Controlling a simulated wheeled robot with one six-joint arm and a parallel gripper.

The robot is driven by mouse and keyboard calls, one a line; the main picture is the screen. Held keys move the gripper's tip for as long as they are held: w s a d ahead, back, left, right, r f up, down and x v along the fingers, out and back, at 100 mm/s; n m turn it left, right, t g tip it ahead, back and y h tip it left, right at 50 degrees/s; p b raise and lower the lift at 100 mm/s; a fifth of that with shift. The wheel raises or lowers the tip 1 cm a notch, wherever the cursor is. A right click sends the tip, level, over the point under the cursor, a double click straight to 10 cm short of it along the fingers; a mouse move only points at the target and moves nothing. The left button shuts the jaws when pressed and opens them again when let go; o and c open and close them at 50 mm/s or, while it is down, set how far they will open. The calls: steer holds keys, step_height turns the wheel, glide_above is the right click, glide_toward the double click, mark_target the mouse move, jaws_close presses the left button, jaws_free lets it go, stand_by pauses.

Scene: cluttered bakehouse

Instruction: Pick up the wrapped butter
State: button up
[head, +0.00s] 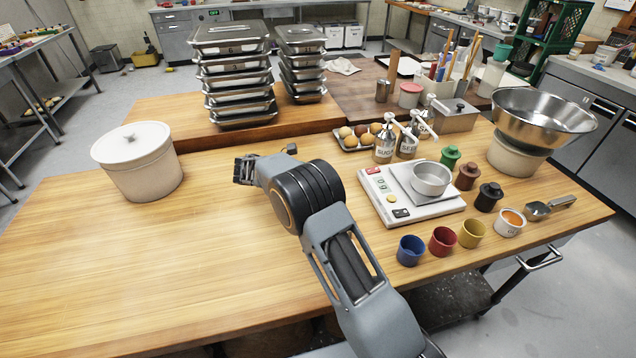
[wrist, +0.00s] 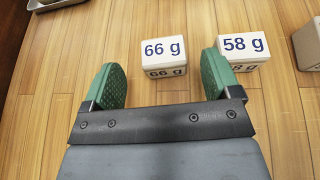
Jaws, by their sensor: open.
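One is marked 66 g (wrist: 164,50), the other 58 g (wrist: 244,45). My gripper (wrist: 161,72) is open, with green finger pads. The 66 g block lies in line with the gap between the fingers, toward the right finger, with nothing gripped. The 58 g block is beyond the right finger, which overlaps its lower left part. In the head view my gripper (head: 244,170) is over the table's middle; I cannot make out the blocks there.
A pale block or box (wrist: 309,45) is cut off at the wrist view's right edge. In the head view, a lidded crock (head: 138,165) stands left, stacked steel pans (head: 235,80) behind, and a scale (head: 412,195) right with several cups and bottles. The table's left front is clear.

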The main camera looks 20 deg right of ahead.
steer(key=shift+s+p+x, duration=0.2)
steer(key=shift+p+x, duration=0.15)
steer(key=shift+x, duration=2.3)
steer(key=c, duration=1)
